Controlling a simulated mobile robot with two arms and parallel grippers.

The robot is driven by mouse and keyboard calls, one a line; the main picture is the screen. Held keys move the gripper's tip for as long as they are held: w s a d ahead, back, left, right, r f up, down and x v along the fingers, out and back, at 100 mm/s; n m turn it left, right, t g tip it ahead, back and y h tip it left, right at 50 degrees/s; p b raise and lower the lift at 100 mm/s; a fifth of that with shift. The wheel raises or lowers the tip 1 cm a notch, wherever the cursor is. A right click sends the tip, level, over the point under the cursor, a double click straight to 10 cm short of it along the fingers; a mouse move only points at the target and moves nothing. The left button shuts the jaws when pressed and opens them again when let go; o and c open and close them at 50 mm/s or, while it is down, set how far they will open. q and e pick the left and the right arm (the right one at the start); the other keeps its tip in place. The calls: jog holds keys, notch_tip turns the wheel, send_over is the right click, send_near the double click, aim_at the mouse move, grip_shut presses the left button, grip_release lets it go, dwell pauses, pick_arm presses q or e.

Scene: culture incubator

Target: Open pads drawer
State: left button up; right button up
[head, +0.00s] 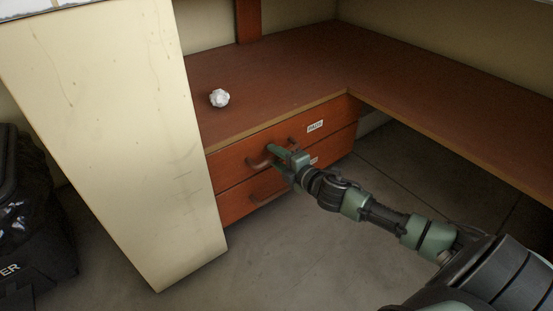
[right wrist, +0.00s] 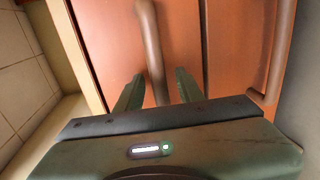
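The pads drawer (head: 238,163) is the upper of two wooden drawers under the desk in the head view, with a white "PADS" label (head: 315,126). It appears shut. Its curved brown handle (head: 258,163) is partly hidden by my right gripper (head: 275,158). In the right wrist view, the open fingers of my right gripper (right wrist: 158,92) are on either side of the handle (right wrist: 151,45), with visible gaps, so they are not clamped on it. My left gripper is in neither view.
The lower drawer (head: 236,203) is directly below, and its handle shows at the right of the right wrist view (right wrist: 264,98). A crumpled white ball (head: 219,98) lies on the desktop (head: 270,75). A cream panel (head: 120,130) stands left. Floor (head: 290,250) before the drawers is clear.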

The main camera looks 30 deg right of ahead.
grip_shut()
dwell(1.4)
